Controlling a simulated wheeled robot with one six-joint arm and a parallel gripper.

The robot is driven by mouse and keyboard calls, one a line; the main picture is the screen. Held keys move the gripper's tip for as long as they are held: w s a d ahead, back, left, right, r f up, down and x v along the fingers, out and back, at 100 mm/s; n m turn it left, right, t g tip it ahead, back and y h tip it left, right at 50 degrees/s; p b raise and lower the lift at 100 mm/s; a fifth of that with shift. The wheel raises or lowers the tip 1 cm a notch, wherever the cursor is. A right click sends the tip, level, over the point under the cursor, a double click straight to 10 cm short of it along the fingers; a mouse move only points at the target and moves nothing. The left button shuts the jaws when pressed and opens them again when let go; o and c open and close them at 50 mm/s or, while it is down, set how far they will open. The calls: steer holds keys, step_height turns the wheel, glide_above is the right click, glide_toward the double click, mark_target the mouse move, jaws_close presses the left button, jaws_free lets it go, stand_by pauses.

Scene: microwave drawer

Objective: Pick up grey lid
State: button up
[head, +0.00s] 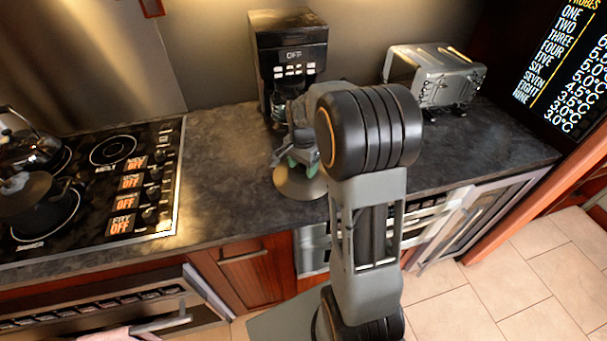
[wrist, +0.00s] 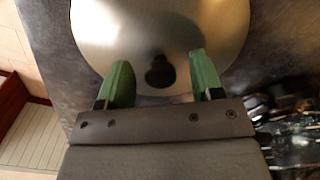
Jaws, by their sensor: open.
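The grey lid (wrist: 160,25) is a round metal disc with a small dark knob (wrist: 159,72) at its middle. In the wrist view it fills the top centre, and in the head view its rim (head: 297,187) shows on the dark counter in front of the coffee maker. My gripper (wrist: 160,82) has green fingertips and is open. The fingers are on either side of the knob, with gaps between them and it. In the head view my gripper (head: 300,165) is over the lid, and my arm hides part of the area.
A black coffee maker (head: 289,45) stands behind the lid, and a silver toaster (head: 437,75) is at the back right. A stove (head: 110,185) with a kettle (head: 28,148) and a dark pot (head: 38,203) is at the left. The counter (head: 215,150) left of the lid is clear.

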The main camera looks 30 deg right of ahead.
steer(key=c, duration=1.1)
jaws_close()
steer(key=shift+r, duration=0.15)
